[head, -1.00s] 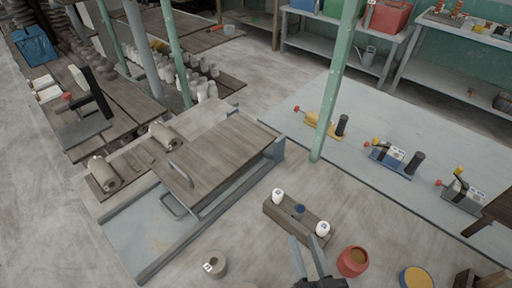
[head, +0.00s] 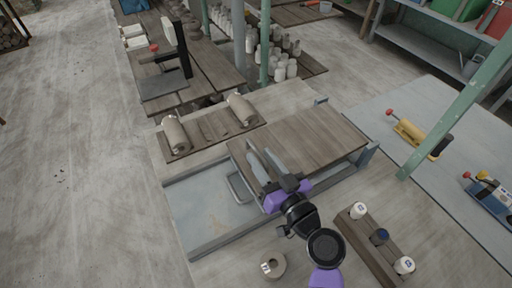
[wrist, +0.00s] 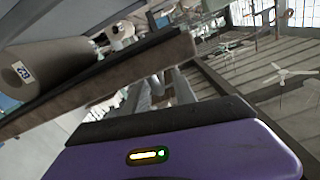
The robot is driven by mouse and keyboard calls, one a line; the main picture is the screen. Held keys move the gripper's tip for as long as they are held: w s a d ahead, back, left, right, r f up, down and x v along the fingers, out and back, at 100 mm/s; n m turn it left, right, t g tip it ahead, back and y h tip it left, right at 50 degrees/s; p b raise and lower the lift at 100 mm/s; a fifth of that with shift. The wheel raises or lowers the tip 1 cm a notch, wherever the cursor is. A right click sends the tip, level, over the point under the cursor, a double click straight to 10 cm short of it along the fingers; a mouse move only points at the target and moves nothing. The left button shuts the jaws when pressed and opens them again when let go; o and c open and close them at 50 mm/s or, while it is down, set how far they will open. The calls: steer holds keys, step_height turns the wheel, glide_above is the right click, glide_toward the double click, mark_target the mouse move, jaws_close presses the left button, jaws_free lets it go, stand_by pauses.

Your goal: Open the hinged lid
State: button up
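The hinged lid (head: 318,136) is a flat panel of brown wooden planks, lying level over a blue-grey metal frame (head: 205,243). A grey loop handle (head: 237,190) shows at its left edge. My gripper (head: 261,151), with a purple and black body, reaches over the lid's left part. Its two long grey fingers lie roughly parallel with a gap between them, and look open. They cover the spot of a second grey handle, so contact with it cannot be told. In the wrist view, my purple gripper housing fills the bottom; a plank edge (wrist: 100,85) crosses the upper left.
A green post (head: 440,125) rises at right. Bare floor is at left.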

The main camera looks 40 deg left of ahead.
mark_target(249, 143)
steer(key=shift+x, duration=1.5)
steer(key=shift+c, duration=0.2)
jaws_close()
